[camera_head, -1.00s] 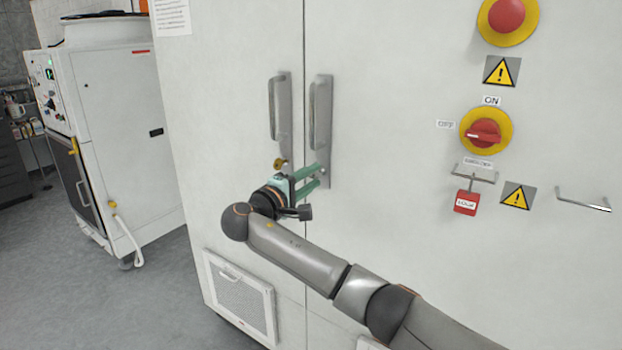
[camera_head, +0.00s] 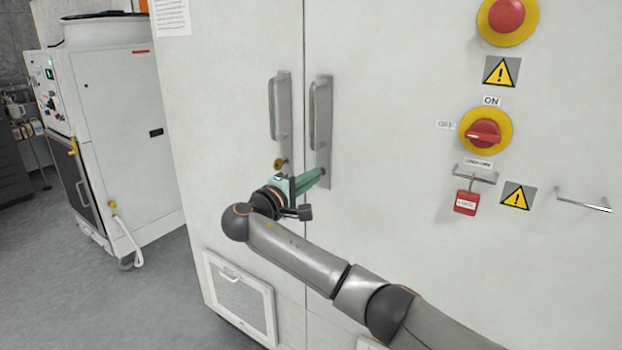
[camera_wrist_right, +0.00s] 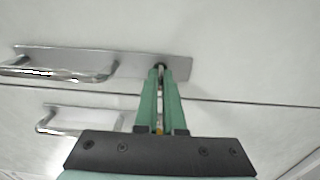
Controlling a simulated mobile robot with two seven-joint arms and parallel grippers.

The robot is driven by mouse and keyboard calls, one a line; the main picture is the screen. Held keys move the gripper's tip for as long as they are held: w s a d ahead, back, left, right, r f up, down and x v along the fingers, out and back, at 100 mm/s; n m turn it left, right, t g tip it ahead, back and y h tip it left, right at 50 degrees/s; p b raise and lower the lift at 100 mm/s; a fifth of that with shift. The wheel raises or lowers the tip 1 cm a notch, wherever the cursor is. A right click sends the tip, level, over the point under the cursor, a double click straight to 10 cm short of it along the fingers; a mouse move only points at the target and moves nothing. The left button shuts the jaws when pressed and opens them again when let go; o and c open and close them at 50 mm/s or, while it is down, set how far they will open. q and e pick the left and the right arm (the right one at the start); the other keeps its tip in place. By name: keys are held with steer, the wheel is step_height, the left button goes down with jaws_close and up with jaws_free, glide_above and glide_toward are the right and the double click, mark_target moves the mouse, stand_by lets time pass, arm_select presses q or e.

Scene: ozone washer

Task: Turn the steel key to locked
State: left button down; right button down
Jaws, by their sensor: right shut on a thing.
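My right gripper (camera_head: 323,175) reaches up from the lower right to the lower end of the right door's handle plate (camera_head: 326,157). Its green fingers are closed together on a small steel key (camera_wrist_right: 161,70) at the plate's end, which shows in the right wrist view. In that view the key is mostly hidden between the fingertips, so its turn angle cannot be told. In the head view the fingers hide it. A brass key or lock piece (camera_head: 281,163) sits on the left door's handle plate (camera_head: 286,148). My left gripper is not in view.
Two upright handles stand on the plates; the right handle (camera_head: 314,115) is just above my fingers. At right are a red rotary switch (camera_head: 483,134), a red emergency button (camera_head: 506,15), a hanging red tag (camera_head: 466,202) and a thin bar handle (camera_head: 583,203).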

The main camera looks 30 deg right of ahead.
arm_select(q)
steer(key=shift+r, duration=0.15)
arm_select(e)
steer(key=shift+r+n+p, duration=0.25)
steer(key=shift+n+p, duration=0.25)
steer(key=shift+p, duration=0.7)
steer(key=n+p, duration=0.1)
steer(key=p, duration=0.1)
steer(key=shift+r+p, duration=0.1)
steer(key=shift+p, duration=0.3)
steer(key=n+p, duration=0.3)
steer(key=p, duration=0.1)
steer(key=n+p, duration=0.5)
steer(key=p, duration=0.2)
steer(key=shift+n+p, duration=0.7)
steer(key=shift+n, duration=0.5)
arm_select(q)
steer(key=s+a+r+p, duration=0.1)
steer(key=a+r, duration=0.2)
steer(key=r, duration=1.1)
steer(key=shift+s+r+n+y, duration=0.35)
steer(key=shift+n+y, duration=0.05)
arm_select(e)
steer(key=shift+f+n, duration=0.2)
steer(key=shift+n, duration=1.15)
steer(key=shift+f+n, duration=0.15)
steer(key=shift+n, duration=1.2)
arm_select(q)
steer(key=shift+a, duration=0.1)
